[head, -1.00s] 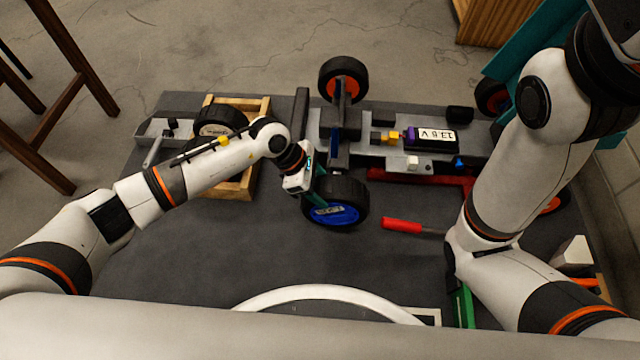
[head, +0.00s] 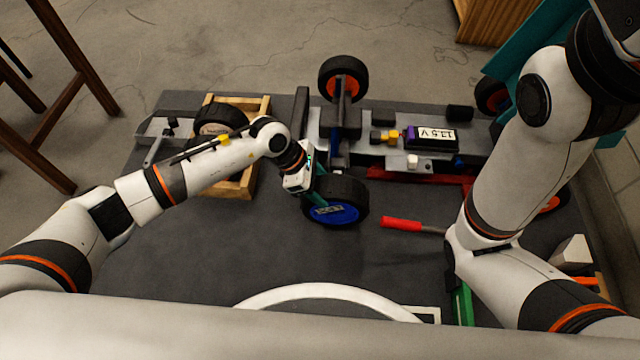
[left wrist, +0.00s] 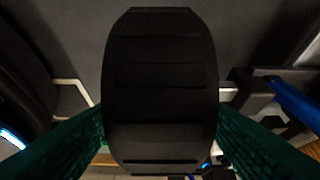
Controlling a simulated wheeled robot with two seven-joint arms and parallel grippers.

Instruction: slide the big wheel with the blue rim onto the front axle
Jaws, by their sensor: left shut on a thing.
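The big wheel with the blue rim (head: 345,214) is a black tyre standing upright at the near side of the car's front end. My left gripper (head: 310,187) is shut on its tyre. In the left wrist view the tyre tread (left wrist: 160,90) fills the middle, between the two green fingers of my left gripper (left wrist: 160,135). The car (head: 400,160) lies across the mat, its front end to the left. The near end of the front axle is hidden by the wheel, so I cannot tell whether the wheel is on it. My right gripper is out of view.
An orange-rimmed wheel (head: 343,80) sits at the front's far side. A wooden tray (head: 235,190) holding another tyre (head: 219,119) stands to the left. A red-handled tool (head: 402,224) lies right of the blue-rimmed wheel. The dark mat (head: 210,245) is clear at the near left.

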